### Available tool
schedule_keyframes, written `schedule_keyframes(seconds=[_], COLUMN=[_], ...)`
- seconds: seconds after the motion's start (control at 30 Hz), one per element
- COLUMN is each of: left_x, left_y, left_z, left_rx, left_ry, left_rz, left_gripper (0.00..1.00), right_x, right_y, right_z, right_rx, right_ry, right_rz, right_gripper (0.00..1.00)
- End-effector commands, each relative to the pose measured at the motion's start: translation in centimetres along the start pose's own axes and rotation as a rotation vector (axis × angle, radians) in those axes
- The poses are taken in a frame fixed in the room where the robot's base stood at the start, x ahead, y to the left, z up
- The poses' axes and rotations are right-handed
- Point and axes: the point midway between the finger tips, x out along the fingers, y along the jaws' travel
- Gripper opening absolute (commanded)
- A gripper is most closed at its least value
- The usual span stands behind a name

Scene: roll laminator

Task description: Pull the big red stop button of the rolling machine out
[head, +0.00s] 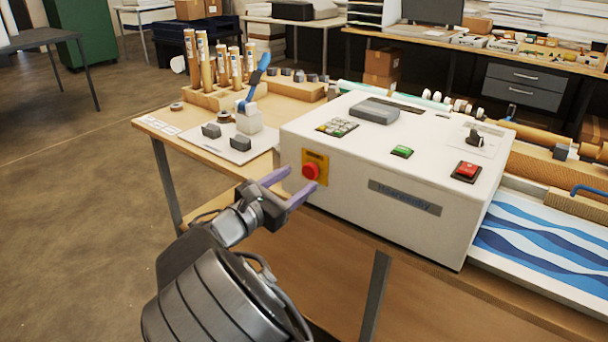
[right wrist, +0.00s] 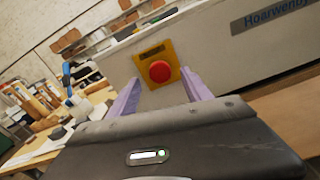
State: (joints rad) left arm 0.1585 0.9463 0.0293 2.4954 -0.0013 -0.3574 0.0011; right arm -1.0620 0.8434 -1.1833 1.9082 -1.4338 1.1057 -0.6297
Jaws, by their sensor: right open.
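The big red stop button (head: 311,170) sits on a yellow plate (head: 316,157) on the front face of the white rolling machine (head: 370,195), near its left edge. My right gripper (head: 295,186) is open in front of it, its two purple fingers pointing at the plate. In the right wrist view the red button (right wrist: 160,71) shows between the two fingertips of the right gripper (right wrist: 161,88). The fingers appear apart from the button; the exact gap in depth cannot be told. My left gripper is not in view.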

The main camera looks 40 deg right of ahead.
Motion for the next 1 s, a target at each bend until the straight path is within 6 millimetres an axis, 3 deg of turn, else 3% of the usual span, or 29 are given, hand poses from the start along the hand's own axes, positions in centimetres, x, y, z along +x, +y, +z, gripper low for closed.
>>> schedule_keyframes(seconds=[0.23, 0.57, 1.0], left_x=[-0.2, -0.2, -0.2], left_y=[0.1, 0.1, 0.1], left_z=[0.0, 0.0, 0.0], left_rx=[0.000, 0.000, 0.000], left_ry=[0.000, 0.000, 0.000], left_rz=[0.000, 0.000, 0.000], left_gripper=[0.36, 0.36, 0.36], right_x=[3.2, 3.7, 3.6], right_y=[0.0, 0.0, 0.0], right_z=[0.0, 0.0, 0.0], right_rx=[-0.001, 0.000, 0.000], right_ry=[0.000, 0.001, 0.001], right_rz=[-0.001, 0.001, 0.001], right_gripper=[0.57, 0.57, 0.22])
